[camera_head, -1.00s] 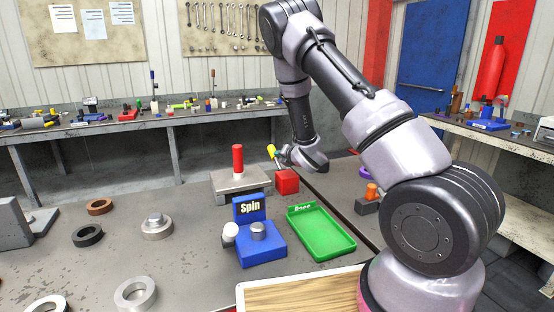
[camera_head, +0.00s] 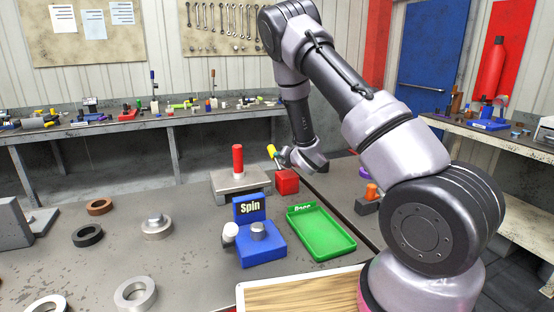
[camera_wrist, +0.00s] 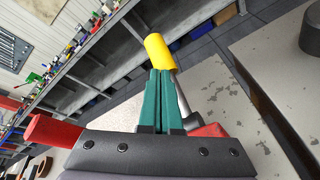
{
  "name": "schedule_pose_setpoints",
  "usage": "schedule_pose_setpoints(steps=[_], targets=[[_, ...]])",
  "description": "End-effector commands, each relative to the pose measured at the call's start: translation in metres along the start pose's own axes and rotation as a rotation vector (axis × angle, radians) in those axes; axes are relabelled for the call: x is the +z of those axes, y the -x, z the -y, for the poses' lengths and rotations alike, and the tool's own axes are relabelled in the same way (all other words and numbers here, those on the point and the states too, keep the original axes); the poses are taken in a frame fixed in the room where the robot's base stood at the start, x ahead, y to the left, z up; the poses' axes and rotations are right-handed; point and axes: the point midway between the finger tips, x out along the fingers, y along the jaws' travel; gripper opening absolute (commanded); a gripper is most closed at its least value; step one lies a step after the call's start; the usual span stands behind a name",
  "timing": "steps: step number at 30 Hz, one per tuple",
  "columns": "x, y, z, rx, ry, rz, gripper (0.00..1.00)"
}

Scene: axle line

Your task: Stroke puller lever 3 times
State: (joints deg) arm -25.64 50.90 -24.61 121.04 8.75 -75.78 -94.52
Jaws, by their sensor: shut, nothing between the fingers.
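The puller lever has a yellow handle (camera_head: 271,151) on a thin grey rod above a red block (camera_head: 287,181). The handle shows just past my fingertips in the wrist view (camera_wrist: 160,50), with its rod running down along the right of the fingers. My gripper (camera_wrist: 160,74) has green fingers pressed together with nothing between them. They are right beside the lever; I cannot tell whether they touch it. In the head view my wrist is behind and right of the handle, and the fingers are hard to make out.
A red post (camera_head: 238,160) stands on a grey plate (camera_head: 222,186) left of the lever. In front are a blue Spin fixture (camera_head: 262,250) and a green tray (camera_head: 322,237). Several metal rings lie on the bench at left. An orange-topped grey block (camera_head: 367,206) stands at right.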

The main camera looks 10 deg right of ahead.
Motion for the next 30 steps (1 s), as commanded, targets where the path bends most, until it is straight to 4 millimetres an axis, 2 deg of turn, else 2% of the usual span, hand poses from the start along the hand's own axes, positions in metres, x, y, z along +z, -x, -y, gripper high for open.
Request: schedule_pose_setpoints(steps=[30], targets=[[-0.0066, -0.0084, 0.0068, -0.001, -0.001, 0.000, 0.00]])
